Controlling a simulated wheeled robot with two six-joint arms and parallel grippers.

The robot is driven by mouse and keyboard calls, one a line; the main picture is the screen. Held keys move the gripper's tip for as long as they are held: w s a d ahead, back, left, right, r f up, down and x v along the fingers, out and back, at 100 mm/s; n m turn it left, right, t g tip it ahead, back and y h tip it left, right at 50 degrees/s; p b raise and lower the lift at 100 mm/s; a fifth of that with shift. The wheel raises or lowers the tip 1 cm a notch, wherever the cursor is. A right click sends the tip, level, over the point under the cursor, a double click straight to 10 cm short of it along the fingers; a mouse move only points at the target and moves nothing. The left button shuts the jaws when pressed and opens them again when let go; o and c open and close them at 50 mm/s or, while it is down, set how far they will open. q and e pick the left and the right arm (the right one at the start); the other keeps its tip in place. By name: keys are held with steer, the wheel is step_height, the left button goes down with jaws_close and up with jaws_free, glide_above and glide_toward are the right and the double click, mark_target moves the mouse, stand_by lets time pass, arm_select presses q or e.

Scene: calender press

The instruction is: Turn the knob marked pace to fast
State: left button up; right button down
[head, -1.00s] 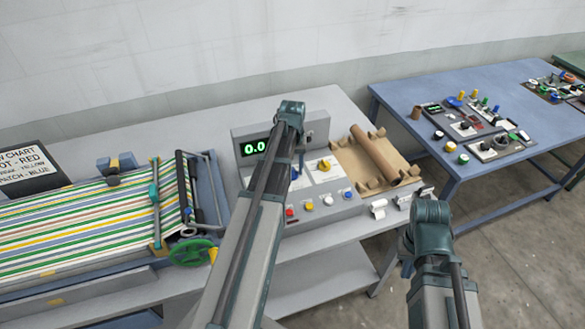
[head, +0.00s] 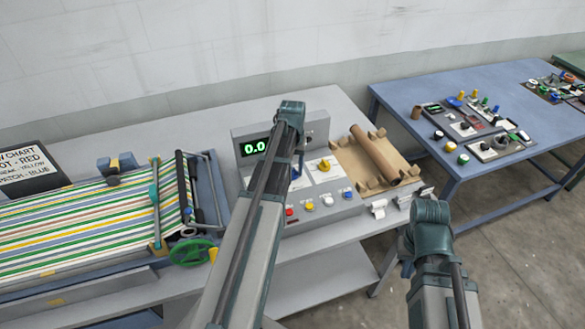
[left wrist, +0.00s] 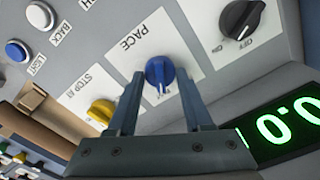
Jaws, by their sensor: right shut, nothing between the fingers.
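The blue pace knob (left wrist: 160,70) sits on a white plate lettered PACE on the grey control panel in the left wrist view. My left gripper (left wrist: 161,78) is open, with one finger on each side of the blue knob. I cannot tell whether the fingers touch it. A white mark shows on the knob's lower side; the scale lettering there is hidden by the gripper. In the head view my left arm covers much of the panel (head: 335,207) around this knob.
A yellow knob (left wrist: 101,110) marked STOP AT and a black on-off knob (left wrist: 242,18) flank the pace knob. The green display (head: 254,147) reads 0.0. A striped press bed (head: 90,208) lies left; a brown roll (head: 371,153) lies right. A blue table (head: 400,98) stands further right.

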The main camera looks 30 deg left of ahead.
mark_target(293, 171)
arm_select(q)
steer(key=o, duration=0.4)
step_height(293, 171, up, 14)
steer(key=p, duration=1.3)
steer(key=shift+f+p, duration=0.1)
steer(key=shift+p, duration=0.3)
